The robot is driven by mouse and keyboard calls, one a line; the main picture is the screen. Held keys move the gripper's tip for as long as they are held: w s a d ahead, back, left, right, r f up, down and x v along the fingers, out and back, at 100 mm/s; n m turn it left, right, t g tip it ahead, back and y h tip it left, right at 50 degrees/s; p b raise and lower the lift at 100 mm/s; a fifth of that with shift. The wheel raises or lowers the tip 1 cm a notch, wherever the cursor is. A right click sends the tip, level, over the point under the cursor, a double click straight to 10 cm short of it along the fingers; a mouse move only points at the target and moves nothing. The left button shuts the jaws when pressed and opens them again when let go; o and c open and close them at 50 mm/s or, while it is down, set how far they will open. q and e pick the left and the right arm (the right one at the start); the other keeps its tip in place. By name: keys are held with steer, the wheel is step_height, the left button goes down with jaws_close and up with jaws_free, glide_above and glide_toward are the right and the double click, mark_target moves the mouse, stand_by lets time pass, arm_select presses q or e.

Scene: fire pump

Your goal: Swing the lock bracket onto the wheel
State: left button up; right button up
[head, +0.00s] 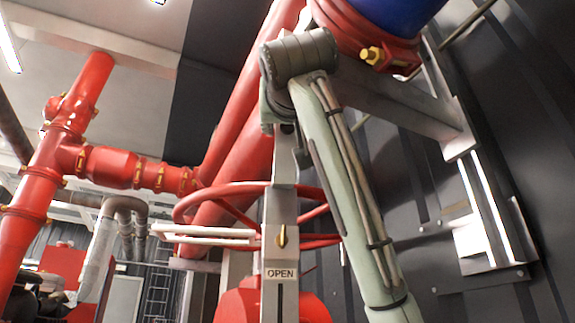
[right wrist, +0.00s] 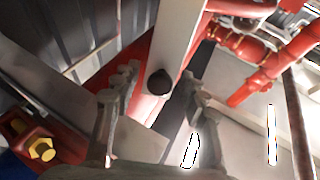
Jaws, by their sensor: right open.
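The red wheel (head: 225,190) shows in the middle of the head view, partly hidden behind a grey upright with an "OPEN" label (head: 281,273) and a yellow pointer. Pale parallel bars (head: 210,233) stick out left of the upright, near the wheel's front rim; they may be the lock bracket, but I cannot tell for sure. My right gripper (head: 288,145) is above the wheel, by the top of the upright. In the right wrist view its two fingers (right wrist: 163,84) are open, apart on either side of a dark round knob (right wrist: 159,82) on a pale bar (right wrist: 178,42). My left gripper is out of view.
Red pipes (head: 120,167) with yellow bolts run at the left. A thick red pipe (head: 245,95) slopes behind the wheel. A blue part with a red flange (head: 375,35) and a grey beam (head: 405,105) lie close to my right arm. A dark wall stands right.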

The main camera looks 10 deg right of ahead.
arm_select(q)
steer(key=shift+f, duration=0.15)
arm_select(e)
steer(key=shift+w, duration=0.2)
steer(key=shift+c, duration=0.2)
jaws_close()
steer(key=shift+r, duration=0.15)
